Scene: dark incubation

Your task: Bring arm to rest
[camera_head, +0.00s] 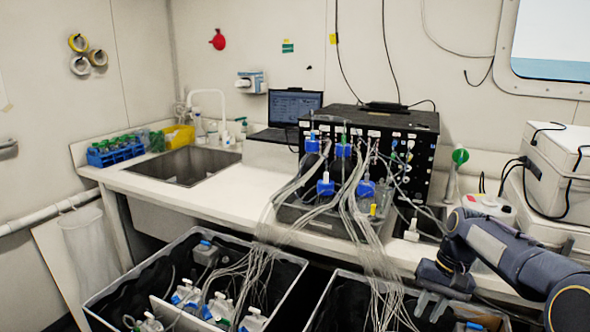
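My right arm (510,255) comes in from the right edge, bent at the wrist. My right gripper (431,306) points down over the right-hand crate, in front of the bench edge. Its two dark fingers look apart, and I see nothing between them. My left arm and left gripper are not in view.
A black box (375,118) with ports and many tubes stands on the white bench (225,205). Tubes run down into the left crate (120,285) and right crate (352,276), which hold bottles. White boxes (560,160) stand at the right. A sink (185,165) and laptop (293,105) are behind.

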